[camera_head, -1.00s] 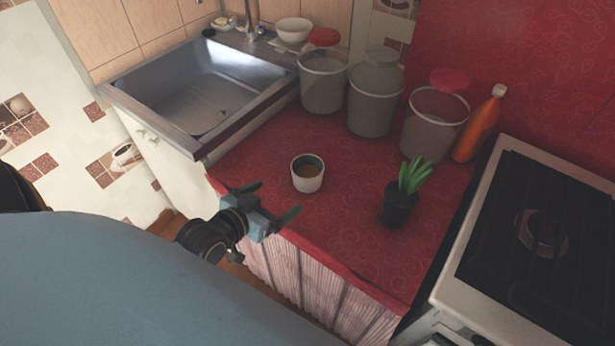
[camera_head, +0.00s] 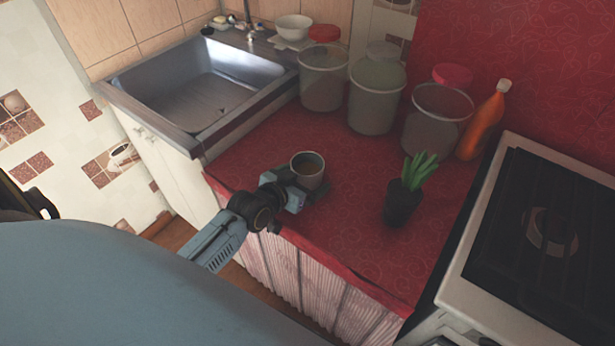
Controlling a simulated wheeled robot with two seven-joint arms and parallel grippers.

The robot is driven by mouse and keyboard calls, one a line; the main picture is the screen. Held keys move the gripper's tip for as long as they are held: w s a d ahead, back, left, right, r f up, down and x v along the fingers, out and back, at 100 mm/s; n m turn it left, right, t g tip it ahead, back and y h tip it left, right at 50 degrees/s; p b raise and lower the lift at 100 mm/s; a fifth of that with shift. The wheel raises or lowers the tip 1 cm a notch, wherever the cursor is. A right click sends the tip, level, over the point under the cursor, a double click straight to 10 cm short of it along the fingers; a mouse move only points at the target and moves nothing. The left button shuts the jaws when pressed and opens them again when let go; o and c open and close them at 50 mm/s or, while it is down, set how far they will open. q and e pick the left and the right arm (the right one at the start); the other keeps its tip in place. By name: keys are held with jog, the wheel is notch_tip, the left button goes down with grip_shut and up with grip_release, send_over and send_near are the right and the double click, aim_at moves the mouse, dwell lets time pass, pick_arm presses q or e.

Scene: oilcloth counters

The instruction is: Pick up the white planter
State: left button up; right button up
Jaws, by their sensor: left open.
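The white planter (camera_head: 309,172) is a small round pot with brown content. It stands upright on the red counter (camera_head: 345,235), left of the plant pot. My left gripper (camera_head: 302,183) is open, right at the near side of the planter. Its fingers are partly hidden behind the planter and the gripper's body, so I cannot tell whether they touch it. My right gripper is not in view.
A dark pot with a green plant (camera_head: 403,203) stands right of the planter. Several buckets, such as the middle one (camera_head: 374,105), and an orange bottle (camera_head: 482,125) stand behind. The sink (camera_head: 205,88) is at left, the stove (camera_head: 535,235) at right.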

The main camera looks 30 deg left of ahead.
pick_arm(q)
jog(key=shift+c, duration=0.3)
jog(key=c, duration=1)
